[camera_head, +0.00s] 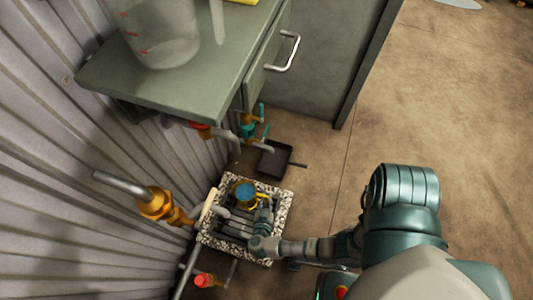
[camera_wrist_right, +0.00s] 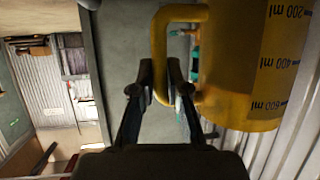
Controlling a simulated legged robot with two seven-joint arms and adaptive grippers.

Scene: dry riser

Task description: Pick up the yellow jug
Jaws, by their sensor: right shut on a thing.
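The yellow jug (camera_head: 246,192) shows in the head view over the grated drain (camera_head: 232,230) with its pebbled border. Its inside looks blue from above. In the right wrist view, the jug (camera_wrist_right: 240,65) fills the right side, with black volume marks and its handle (camera_wrist_right: 160,40) toward my fingers. My right gripper (camera_head: 264,214) is shut on the handle; its two fingers (camera_wrist_right: 161,80) lie on either side of the handle bar. Whether the jug touches the grate cannot be told. My left gripper is not in view.
A brass tap (camera_head: 157,203) juts from the corrugated wall left of the jug. A red-ended fitting (camera_head: 205,281) sits lower. Teal-handled valves (camera_head: 248,128) and a dark tray (camera_head: 274,161) are behind. A grey counter (camera_head: 190,95) holds a clear jug (camera_head: 165,35). Floor at right is clear.

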